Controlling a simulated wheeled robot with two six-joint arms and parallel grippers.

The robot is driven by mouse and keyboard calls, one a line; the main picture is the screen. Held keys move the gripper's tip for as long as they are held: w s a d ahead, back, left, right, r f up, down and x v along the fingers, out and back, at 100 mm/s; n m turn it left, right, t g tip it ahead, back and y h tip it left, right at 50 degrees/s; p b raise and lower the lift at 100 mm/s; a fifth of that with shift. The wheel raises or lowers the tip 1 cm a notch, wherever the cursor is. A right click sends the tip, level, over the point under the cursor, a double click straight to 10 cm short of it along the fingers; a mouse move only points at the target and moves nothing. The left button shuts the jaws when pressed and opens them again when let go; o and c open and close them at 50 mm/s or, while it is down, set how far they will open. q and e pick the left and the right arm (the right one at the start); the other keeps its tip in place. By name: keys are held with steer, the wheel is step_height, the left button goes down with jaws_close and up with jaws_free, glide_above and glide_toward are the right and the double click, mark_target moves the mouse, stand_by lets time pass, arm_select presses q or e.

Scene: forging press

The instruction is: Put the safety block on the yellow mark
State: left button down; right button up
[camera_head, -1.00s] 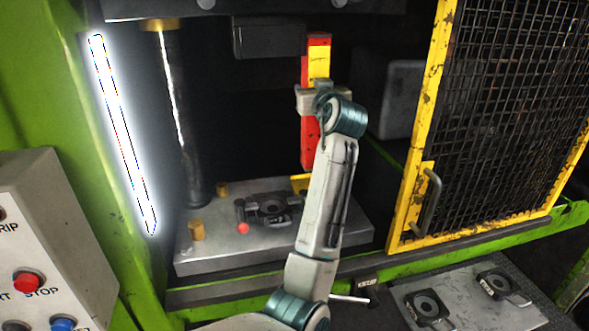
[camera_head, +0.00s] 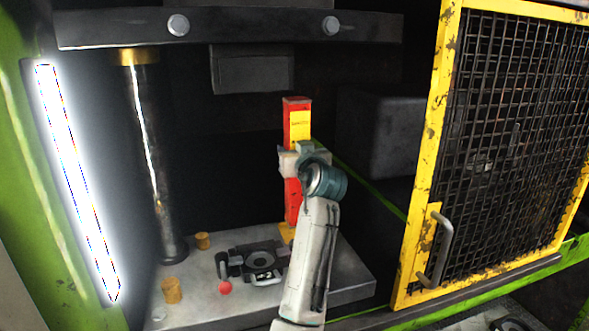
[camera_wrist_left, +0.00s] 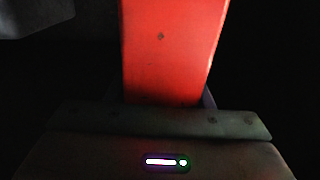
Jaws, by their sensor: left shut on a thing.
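The safety block (camera_head: 294,203) is a tall red bar with a yellow label, upright inside the press. My left gripper (camera_head: 302,163) is shut around its middle. In the left wrist view the block's red face (camera_wrist_left: 172,50) rises from between the jaws of my left gripper (camera_wrist_left: 165,108). The yellow mark (camera_head: 287,234) is on the press bed, at the block's lower end and partly covered by the block and my arm. I cannot tell whether the block touches it. My right gripper is not in view.
The press bed (camera_head: 200,290) carries a dark die (camera_head: 255,262) with a red knob (camera_head: 225,288) and small brass posts (camera_head: 172,290). A steel column (camera_head: 150,160) stands left. The ram (camera_head: 250,70) hangs above. A yellow-framed mesh gate (camera_head: 432,150) stands right.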

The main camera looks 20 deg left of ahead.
arm_select(q)
steer(key=shift+s+d+f+b, duration=0.15)
steer(key=shift+f+b, duration=0.4)
steer(key=shift+f, duration=0.75)
steer(key=c, duration=0.9)
jaws_free()
steer(key=shift+f, duration=0.1)
steer(key=shift+o, duration=1.1)
steer(key=shift+s, duration=0.1)
